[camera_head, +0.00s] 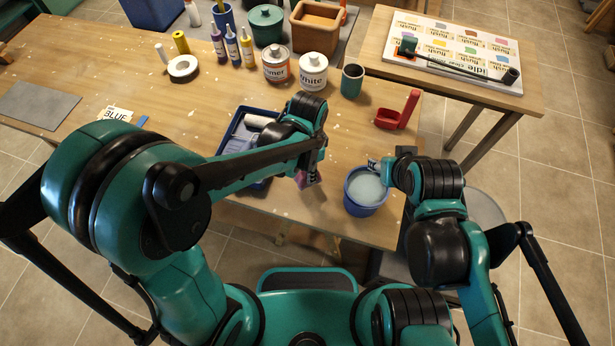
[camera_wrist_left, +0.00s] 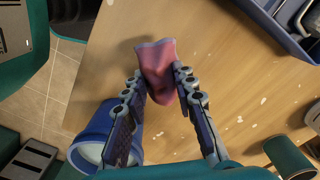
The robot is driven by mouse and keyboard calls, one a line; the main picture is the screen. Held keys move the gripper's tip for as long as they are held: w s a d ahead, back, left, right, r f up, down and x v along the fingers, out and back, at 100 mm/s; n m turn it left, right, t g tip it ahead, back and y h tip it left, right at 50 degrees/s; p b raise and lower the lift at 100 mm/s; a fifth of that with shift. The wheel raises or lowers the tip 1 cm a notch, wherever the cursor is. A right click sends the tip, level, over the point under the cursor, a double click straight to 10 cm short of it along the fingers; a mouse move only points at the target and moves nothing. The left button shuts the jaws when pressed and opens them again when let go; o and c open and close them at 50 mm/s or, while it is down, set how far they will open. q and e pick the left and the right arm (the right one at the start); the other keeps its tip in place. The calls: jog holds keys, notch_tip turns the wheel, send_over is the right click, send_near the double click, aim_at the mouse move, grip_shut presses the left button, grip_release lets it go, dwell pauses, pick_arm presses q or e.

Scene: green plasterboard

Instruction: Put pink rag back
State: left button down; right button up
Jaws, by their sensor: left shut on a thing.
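The pink rag (camera_wrist_left: 160,68) is pinched between the fingers of my left gripper (camera_wrist_left: 163,85) in the left wrist view, its free end spreading past the fingertips. In the head view a small part of the rag (camera_head: 304,181) shows below my left gripper (camera_head: 312,165), over the front part of the wooden table (camera_head: 205,100). The rag is left of the blue bucket of pale liquid (camera_head: 364,209). My right gripper (camera_head: 381,166) is at the bucket's upper right edge; its fingers are too small and covered to read.
A blue paint tray (camera_head: 233,125) lies behind my left forearm. A dark green cup (camera_head: 352,82), paint cans (camera_head: 313,75) and a red holder (camera_head: 397,115) stand farther back. A side table with a sample board (camera_head: 455,45) is at right. The table's left middle is mostly clear.

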pick_arm(q)
jog(key=shift+f+b, duration=0.7)
jog(key=shift+f, duration=1.7)
jog(key=shift+f, duration=0.1)
jog(key=c, duration=1.2)
grip_release()
